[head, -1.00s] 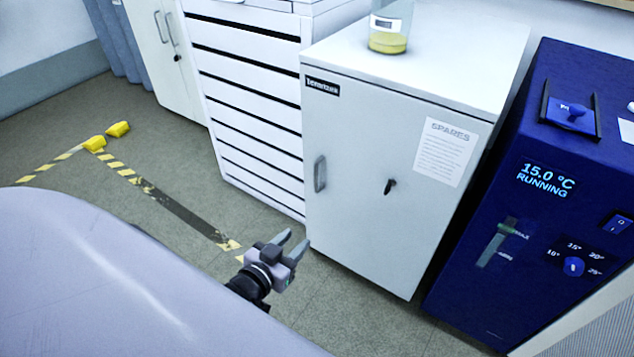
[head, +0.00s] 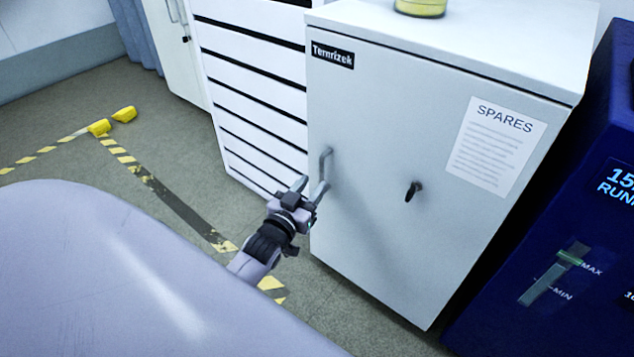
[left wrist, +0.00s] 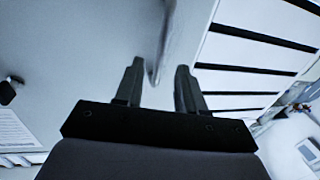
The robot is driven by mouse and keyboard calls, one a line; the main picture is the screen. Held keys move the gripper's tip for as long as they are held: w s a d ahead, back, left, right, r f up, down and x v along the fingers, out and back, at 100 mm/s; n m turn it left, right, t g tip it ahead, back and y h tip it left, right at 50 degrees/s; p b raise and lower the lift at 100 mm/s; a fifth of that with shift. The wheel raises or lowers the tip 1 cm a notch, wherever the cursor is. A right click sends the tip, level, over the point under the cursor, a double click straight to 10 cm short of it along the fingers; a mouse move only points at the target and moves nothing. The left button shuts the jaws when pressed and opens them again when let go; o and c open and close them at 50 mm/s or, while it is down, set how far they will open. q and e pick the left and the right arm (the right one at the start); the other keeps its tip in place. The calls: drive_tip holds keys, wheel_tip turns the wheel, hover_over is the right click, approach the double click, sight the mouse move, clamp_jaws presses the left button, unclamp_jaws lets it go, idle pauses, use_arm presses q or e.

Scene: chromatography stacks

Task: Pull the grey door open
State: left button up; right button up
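The grey door (head: 375,221) is the front of a cabinet and looks closed. It carries a "Ternrizek" label, a "SPARES" sheet, a black key (head: 413,190) and an upright handle (head: 326,164) near its left edge. My left gripper (head: 311,186) is open at the lower end of the handle. In the left wrist view the two fingers (left wrist: 157,80) stand apart, and the handle (left wrist: 162,50) shows between and beyond them. I cannot tell whether a finger touches it. The right gripper is not in view.
A white drawer unit (head: 255,88) stands left of the cabinet. A dark blue machine (head: 590,190) stands to the right. A container with yellow liquid (head: 420,8) sits on the cabinet top.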

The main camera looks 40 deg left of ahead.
sight(320, 175)
use_arm(q)
drive_tip(key=shift+w+a+b, duration=0.2)
drive_tip(key=shift+w+b, duration=0.2)
drive_tip(key=shift+w, duration=1.2)
clamp_jaws()
drive_tip(key=shift+s, duration=0.15)
